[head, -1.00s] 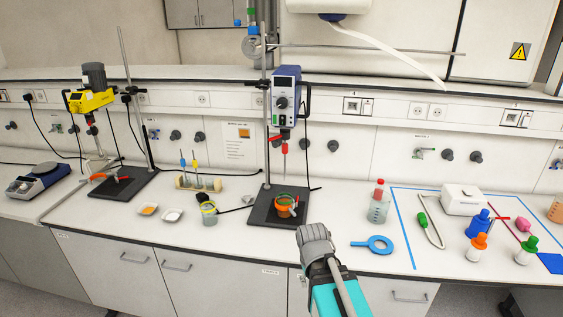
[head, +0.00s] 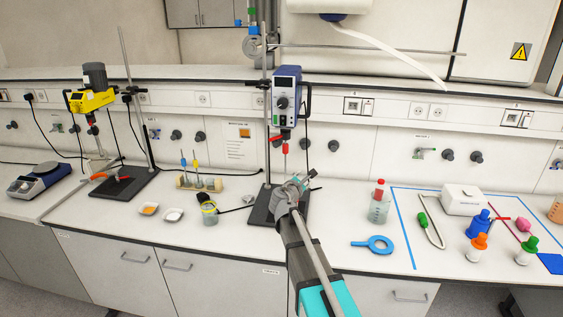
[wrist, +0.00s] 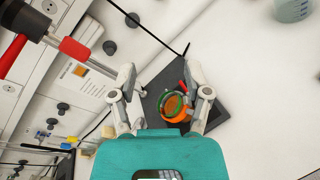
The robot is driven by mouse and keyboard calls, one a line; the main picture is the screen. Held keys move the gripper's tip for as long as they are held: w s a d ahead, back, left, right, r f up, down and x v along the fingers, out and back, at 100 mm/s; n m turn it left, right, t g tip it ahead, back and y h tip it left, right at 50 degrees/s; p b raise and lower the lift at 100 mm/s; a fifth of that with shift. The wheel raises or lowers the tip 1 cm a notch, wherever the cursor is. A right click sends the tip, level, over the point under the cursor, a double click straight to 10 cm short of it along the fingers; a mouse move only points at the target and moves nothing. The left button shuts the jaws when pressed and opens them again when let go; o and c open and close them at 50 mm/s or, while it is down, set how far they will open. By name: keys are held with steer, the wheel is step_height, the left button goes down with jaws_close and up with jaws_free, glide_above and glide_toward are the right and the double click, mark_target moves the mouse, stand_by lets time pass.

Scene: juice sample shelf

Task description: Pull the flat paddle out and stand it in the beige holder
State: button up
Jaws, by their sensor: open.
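My gripper (head: 302,182) is open and empty, in front of the blue overhead stirrer (head: 286,88). In the wrist view its two fingers (wrist: 165,88) stand apart, with an orange vessel with a green rim (wrist: 175,104) showing between and beyond them. I cannot tell whether they are around it; in the head view my gripper hides it. The beige holder (head: 184,184) stands left of the stirrer with several thin rods upright in it, with blue and yellow parts. I cannot make out which piece is the flat paddle. The stirrer's red lower end (head: 285,147) is above my gripper.
The stirrer's stand rod (head: 266,120) rises behind.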

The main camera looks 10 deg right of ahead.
mark_target(285, 150)
steer(key=w+a+r+n+t+y, duration=0.3)
steer(key=w+a+n, duration=0.3)
steer(key=n, duration=0.4)
steer(key=shift+w+a+r+n+t, duration=0.3)
steer(key=shift+w+a+r+t, duration=0.1)
steer(key=shift+w+r+t, duration=0.1)
steer(key=shift+w, duration=0.1)
steer(key=shift+p+x, duration=0.35)
steer(key=shift+x, duration=4.05)
jaws_close()
